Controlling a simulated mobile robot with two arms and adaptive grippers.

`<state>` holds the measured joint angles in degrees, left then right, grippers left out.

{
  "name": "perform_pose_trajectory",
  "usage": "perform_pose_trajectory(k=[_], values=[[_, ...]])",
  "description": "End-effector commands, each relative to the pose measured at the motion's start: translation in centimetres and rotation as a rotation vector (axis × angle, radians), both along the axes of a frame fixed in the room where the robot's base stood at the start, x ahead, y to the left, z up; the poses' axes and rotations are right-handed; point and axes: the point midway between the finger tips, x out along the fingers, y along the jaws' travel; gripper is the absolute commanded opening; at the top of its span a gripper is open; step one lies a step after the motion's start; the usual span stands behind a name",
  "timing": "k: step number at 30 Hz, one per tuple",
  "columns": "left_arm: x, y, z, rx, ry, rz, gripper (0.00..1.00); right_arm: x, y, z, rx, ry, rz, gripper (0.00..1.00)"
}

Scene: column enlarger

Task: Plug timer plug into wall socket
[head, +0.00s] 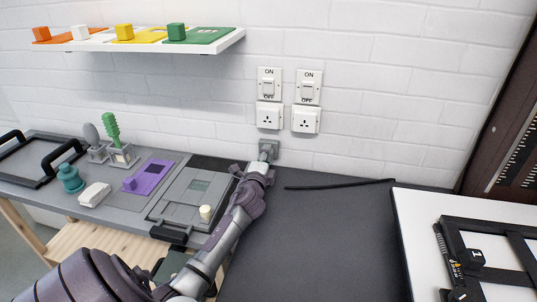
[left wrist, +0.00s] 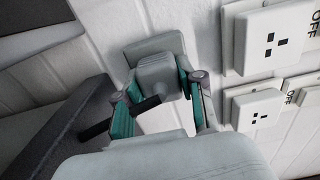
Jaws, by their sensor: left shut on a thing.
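The grey timer plug (head: 269,147) is at the wall, just below the left wall socket (head: 269,116). My left gripper (head: 259,168) reaches up to it from below. In the left wrist view the plug (left wrist: 157,72) sits between the teal-padded fingers of my gripper (left wrist: 168,88), which are shut on it. Its square plate faces the wall, and a short black cable end shows at its lower side. I cannot tell whether the plate touches the wall. Two white sockets (left wrist: 258,110) show to the right of the plug, apart from it. The plug's pins are hidden. My right gripper is not in view.
A second socket (head: 306,121) is to the right, with ON/OFF switches above both. A black cable (head: 340,185) lies on the dark bench (head: 320,240). A shelf with coloured blocks (head: 150,40) hangs at upper left. A white board with a black frame (head: 420,230) stands at right.

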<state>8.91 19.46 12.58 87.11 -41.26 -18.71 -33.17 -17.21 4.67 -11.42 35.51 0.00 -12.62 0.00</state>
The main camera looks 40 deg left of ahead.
Motion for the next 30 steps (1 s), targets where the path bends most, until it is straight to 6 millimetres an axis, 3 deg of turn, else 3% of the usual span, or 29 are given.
perform_pose_trajectory(k=[1,2,6,9,30], values=[[0.0,0.0,0.0,0.0,0.0,0.0,0.0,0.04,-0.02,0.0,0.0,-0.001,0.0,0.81],[0.0,0.0,0.02,0.0,0.0,0.0,0.35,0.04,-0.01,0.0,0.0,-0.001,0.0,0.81],[0.01,0.0,0.03,0.0,0.0,0.0,0.12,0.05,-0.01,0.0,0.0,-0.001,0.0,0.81],[0.01,0.0,0.03,0.0,0.0,0.0,0.0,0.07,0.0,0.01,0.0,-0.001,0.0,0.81],[-0.47,-0.31,0.01,0.0,-0.001,-0.001,0.0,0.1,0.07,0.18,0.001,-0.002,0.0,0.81]])
